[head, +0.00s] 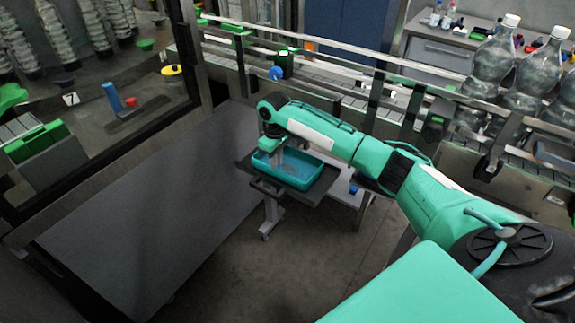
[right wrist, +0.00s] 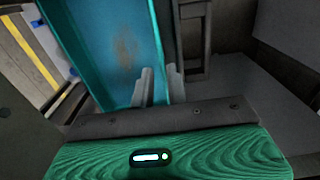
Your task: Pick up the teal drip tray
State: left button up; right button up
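The teal drip tray (head: 312,182) lies on a dark platform (head: 262,187) on a small stand, near the middle of the head view. In the right wrist view the tray (right wrist: 72,30) fills the upper left, with brownish stains on its blue floor. My right gripper (head: 276,160) points down at the tray's left end. In the right wrist view its fingers (right wrist: 160,88) are apart, one on each side of a tray wall, with a narrow gap between them. Firm contact with the wall does not show. My left gripper is not in view.
A wide grey table (head: 150,215) stands left of the tray. A conveyor with rails (head: 340,80) runs behind it, carrying large clear bottles (head: 495,65) at the right. A blue and red item (head: 115,100) lies behind the dark frame at left. Open floor (head: 290,260) lies in front of the stand.

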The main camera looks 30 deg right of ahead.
jog(key=f, duration=0.1)
jog(key=f+p, duration=0.1)
jog(key=f, duration=0.1)
jog(key=shift+s+a+f, duration=0.1)
jog(key=shift+s+f, duration=0.15)
jog(key=shift+f, duration=0.1)
jog(key=shift+f+p, duration=0.3)
jog(key=shift+f, duration=0.3)
grip_shut()
jog(key=shift+r, duration=0.1)
notch_tip(320, 180, up, 19)
jog(key=b, duration=0.4)
notch_tip(320, 180, up, 7)
jog(key=p, duration=0.9)
send_over(277, 171)
jog(key=shift+w, duration=0.15)
